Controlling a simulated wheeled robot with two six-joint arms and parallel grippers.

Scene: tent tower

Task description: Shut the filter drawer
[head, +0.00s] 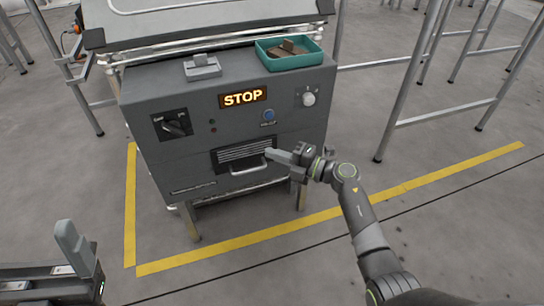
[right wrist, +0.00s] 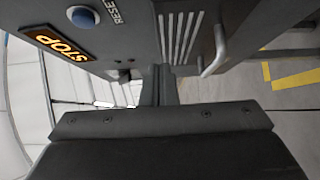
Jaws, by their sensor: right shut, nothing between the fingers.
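The filter drawer (head: 233,164) is low on the front of the grey cabinet (head: 170,153). It appears to stand partly out, with pale slats showing behind its front and a bar handle (head: 250,169) on it. In the right wrist view its front (right wrist: 238,22), slats (right wrist: 181,38) and handle (right wrist: 214,52) are at upper right. My right gripper (head: 272,154) is shut and empty beside the drawer's right end; I cannot tell if it touches. My left gripper (head: 72,245) is partly in view at lower left, away from the cabinet; its jaw state is unclear.
The cabinet carries a lit STOP sign (head: 243,98), a blue button (head: 268,115), a white knob (head: 309,99) and a black rotary switch (head: 174,126). A teal tray (head: 312,62) sits on top. Yellow floor lines (head: 420,184) surround it. Metal frames (head: 408,90) stand at right.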

